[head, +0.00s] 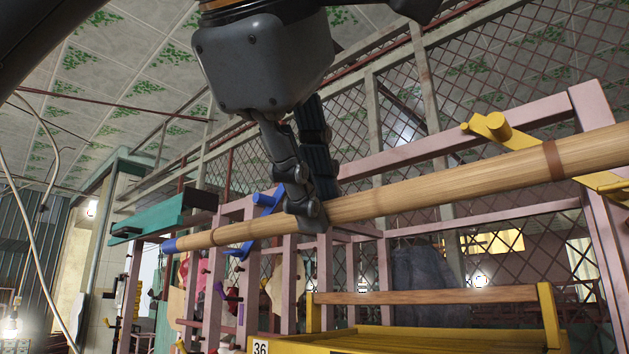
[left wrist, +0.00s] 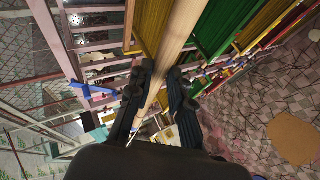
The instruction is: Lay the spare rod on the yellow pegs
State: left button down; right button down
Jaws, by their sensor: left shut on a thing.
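A long pale bamboo rod (head: 440,188) with a blue left end and a dark band near the right slants across the head view. My left gripper (head: 308,212) comes down from above and is shut around it. In the left wrist view the rod (left wrist: 181,30) runs between both fingers of the gripper (left wrist: 158,88). A yellow peg (head: 490,128) on the pink rack shows above the rod at the right. Another yellow peg (head: 606,182) shows just under the rod at the right edge; I cannot tell whether they touch. My right gripper is not in view.
The pink rack (head: 590,108) also bears blue pegs (head: 266,201) behind the rod's left part. Below stands a yellow tray (head: 400,340) with a wooden bar (head: 425,295). Green and yellow trays (left wrist: 222,28) line up in the left wrist view. Mesh fencing is behind.

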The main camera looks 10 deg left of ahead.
pick_arm(q)
jog(key=s+a+p, duration=0.4)
jog(key=s+a, duration=0.6)
jog(key=s, duration=0.4)
jog(key=shift+s+a+r, duration=0.25)
jog(key=shift+s+a, duration=0.1)
jog(key=shift+s, duration=0.05)
dwell(0.4)
jog(key=shift+w+d, duration=0.1)
dwell(0.4)
